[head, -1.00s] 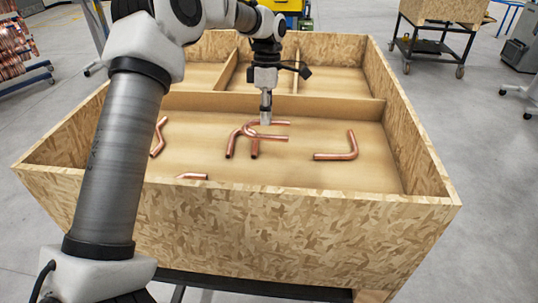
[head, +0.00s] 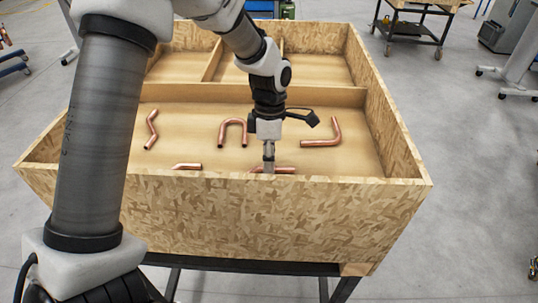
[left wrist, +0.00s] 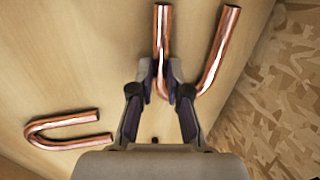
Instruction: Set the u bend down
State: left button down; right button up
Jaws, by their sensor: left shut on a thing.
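My left gripper (head: 268,168) is low inside the wooden box, close behind its front wall. It is shut on one leg of a copper u bend (head: 285,170), which is partly hidden by that wall in the head view. In the left wrist view the held u bend (left wrist: 217,55) has both legs pointing up the picture, and the fingers (left wrist: 166,85) cover part of its curve. I cannot tell if it touches the floor of the box. Another u bend (head: 233,125) lies free on the floor, and shows at left in the wrist view (left wrist: 45,128). My right gripper is out of view.
An L-shaped tube (head: 332,132) lies right of the gripper. A bent tube (head: 152,130) lies at the left, and another (head: 187,167) is partly hidden by the front wall (head: 270,215). A divider (head: 310,95) separates the rear compartments.

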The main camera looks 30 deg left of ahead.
pick_arm(q)
jog(key=shift+w+f, duration=0.1)
jog(key=shift+w, duration=0.05)
jog(key=c, duration=1.1)
grip_release()
jog(key=shift+w, duration=0.1)
jog(key=shift+c, duration=0.2)
jog(key=shift+d, duration=0.1)
jog(key=shift+r, duration=0.3)
notch_tip(320, 180, up, 11)
jog(key=w+a+b, duration=0.1)
jog(key=b, duration=0.1)
jog(key=shift+w+a+r+b, duration=0.15)
jog(key=shift+w+a+b, duration=0.05)
jog(key=shift+w+b, duration=0.2)
